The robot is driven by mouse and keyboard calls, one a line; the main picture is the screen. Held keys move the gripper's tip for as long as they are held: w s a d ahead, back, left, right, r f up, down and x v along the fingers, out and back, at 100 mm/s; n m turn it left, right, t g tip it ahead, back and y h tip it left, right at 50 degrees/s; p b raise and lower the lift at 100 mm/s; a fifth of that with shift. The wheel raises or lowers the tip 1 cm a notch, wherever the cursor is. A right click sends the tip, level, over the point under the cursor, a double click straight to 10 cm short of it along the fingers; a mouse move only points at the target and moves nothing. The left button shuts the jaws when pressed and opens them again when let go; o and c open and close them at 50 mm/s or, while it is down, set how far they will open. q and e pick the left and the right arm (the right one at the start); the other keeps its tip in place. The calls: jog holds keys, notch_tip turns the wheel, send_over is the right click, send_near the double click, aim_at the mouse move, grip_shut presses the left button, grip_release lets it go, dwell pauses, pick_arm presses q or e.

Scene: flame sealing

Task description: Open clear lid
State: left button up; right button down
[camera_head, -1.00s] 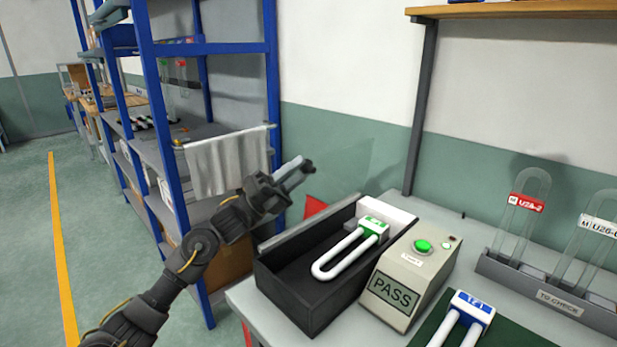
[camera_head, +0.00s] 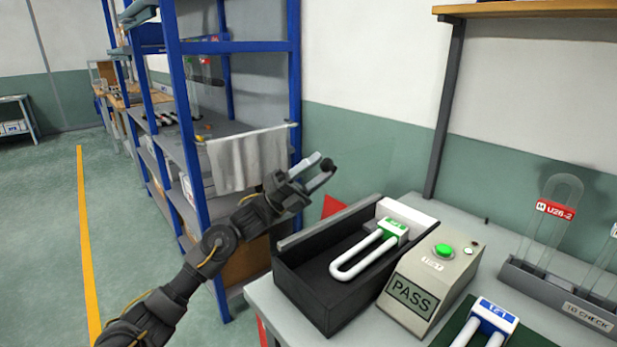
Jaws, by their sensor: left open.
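The black open-topped box (camera_head: 304,294) stands on the grey bench and holds a white U-shaped tube with a green-labelled head (camera_head: 368,252). The box's top is uncovered. The clear lid is hard to make out; a faint see-through pane seems to stand raised behind the box, near my gripper, against the green wall. My left gripper (camera_head: 321,167) is open above the box's back left, its fingers pointing up and right. I cannot tell whether it touches the pane. My right gripper is not in view.
A beige tester (camera_head: 456,262) with a green button and PASS screen stands right of the box. A blue-labelled U tube (camera_head: 489,318) lies on a green mat. A grey rack (camera_head: 531,282) holds clear U tubes. A blue shelf (camera_head: 294,75) with a grey cloth (camera_head: 247,160) stands left.

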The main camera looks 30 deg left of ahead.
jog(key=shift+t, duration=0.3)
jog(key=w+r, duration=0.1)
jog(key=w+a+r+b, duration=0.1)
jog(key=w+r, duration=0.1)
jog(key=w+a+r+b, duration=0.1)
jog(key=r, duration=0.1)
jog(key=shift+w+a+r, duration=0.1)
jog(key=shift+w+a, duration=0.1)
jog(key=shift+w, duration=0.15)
pick_arm(q)
jog(key=v, duration=1)
jog(key=shift+a+f, duration=0.15)
jog(key=shift+a, duration=0.1)
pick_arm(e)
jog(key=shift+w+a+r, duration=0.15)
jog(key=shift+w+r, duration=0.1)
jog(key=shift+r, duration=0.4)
pick_arm(q)
jog(key=shift+s, duration=0.15)
